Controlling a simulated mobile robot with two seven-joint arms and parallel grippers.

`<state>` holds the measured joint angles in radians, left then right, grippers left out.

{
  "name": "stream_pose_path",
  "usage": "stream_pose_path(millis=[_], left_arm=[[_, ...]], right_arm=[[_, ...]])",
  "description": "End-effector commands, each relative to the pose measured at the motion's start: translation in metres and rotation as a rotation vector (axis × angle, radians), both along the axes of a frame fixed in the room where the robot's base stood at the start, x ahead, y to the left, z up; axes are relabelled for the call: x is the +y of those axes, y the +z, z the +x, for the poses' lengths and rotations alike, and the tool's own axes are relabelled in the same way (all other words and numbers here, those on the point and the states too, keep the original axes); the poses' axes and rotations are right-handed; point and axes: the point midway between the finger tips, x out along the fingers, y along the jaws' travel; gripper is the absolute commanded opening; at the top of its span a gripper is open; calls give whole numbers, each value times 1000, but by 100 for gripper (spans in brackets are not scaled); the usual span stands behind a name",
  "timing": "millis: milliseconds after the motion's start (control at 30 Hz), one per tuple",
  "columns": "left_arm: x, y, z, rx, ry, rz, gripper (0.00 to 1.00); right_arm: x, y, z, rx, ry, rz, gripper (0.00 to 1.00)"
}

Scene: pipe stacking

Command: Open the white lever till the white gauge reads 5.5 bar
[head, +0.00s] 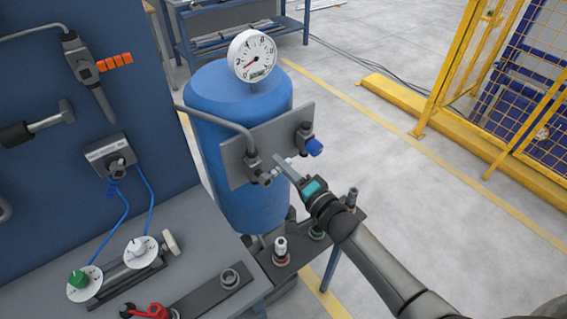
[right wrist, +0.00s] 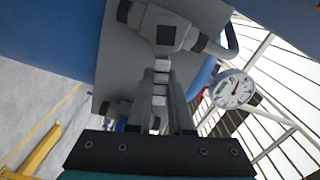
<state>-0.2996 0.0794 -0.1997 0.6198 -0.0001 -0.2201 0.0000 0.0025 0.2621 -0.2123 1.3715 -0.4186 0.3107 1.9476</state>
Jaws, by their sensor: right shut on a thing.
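The white gauge (head: 252,55) stands on top of the blue tank (head: 240,110) in the head view. Its red needle points to the lower left; the exact reading is too small to tell. It also shows at the right of the right wrist view (right wrist: 233,89). A grey valve (head: 260,171) sits on the lower left of a grey plate (head: 275,142); in the right wrist view its body (right wrist: 165,28) is at the top. My right gripper (head: 283,162) is shut on the valve's white lever (right wrist: 160,90), which the fingers largely hide. My left gripper is out of view.
A second valve with a blue knob (head: 314,147) is on the plate's right, close to my right gripper. A workbench (head: 205,235) with dials and fittings is at the lower left. A yellow fence (head: 500,90) stands at the right. The floor between is clear.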

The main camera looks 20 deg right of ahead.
Motion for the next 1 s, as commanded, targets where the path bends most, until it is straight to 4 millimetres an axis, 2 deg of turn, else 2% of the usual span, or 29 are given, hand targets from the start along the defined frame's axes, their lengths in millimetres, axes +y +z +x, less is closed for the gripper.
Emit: stream_pose_path(millis=[33, 400, 1000], left_arm=[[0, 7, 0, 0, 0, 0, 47], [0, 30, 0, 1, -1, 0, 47], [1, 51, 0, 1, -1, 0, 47]], right_arm=[[0, 6, 0, -14, 0, -41, 0], [9, 22, -3, -135, 1, -371, 0], [33, 37, -12, -326, 0, -897, 0]])
